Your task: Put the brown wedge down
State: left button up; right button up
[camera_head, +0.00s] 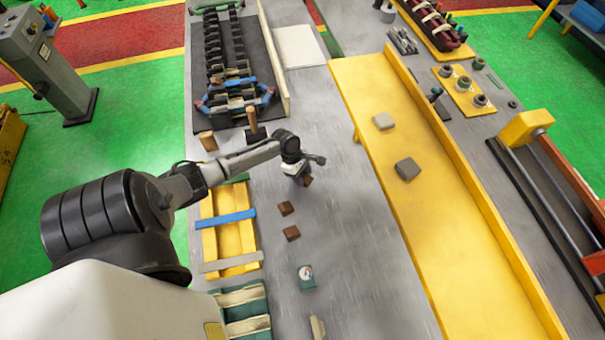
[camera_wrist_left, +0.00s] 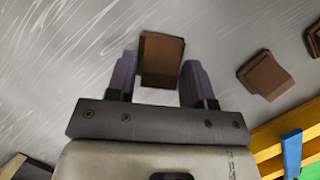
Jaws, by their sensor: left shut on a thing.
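My left gripper (camera_head: 303,176) is over the grey bench, pointing down, shut on the brown wedge (camera_head: 308,181). In the left wrist view the brown wedge (camera_wrist_left: 160,55) sits between the two purple fingers and reaches past their tips. The gap between the wedge and the bench is hard to judge. Two more brown wedges lie on the bench, a nearer one (camera_head: 291,232) and one closer to the gripper (camera_head: 286,208). My right gripper is not in view.
A yellow tray (camera_head: 229,237) with a blue bar (camera_head: 229,217) lies left of the loose wedges. A small gauge block (camera_head: 306,276) stands nearer. The stator fixture (camera_head: 235,95) is behind the arm. Bare bench lies right of the gripper, up to the yellow channel (camera_head: 440,250).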

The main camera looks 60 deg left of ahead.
pick_arm(q)
jog(key=o, duration=0.9)
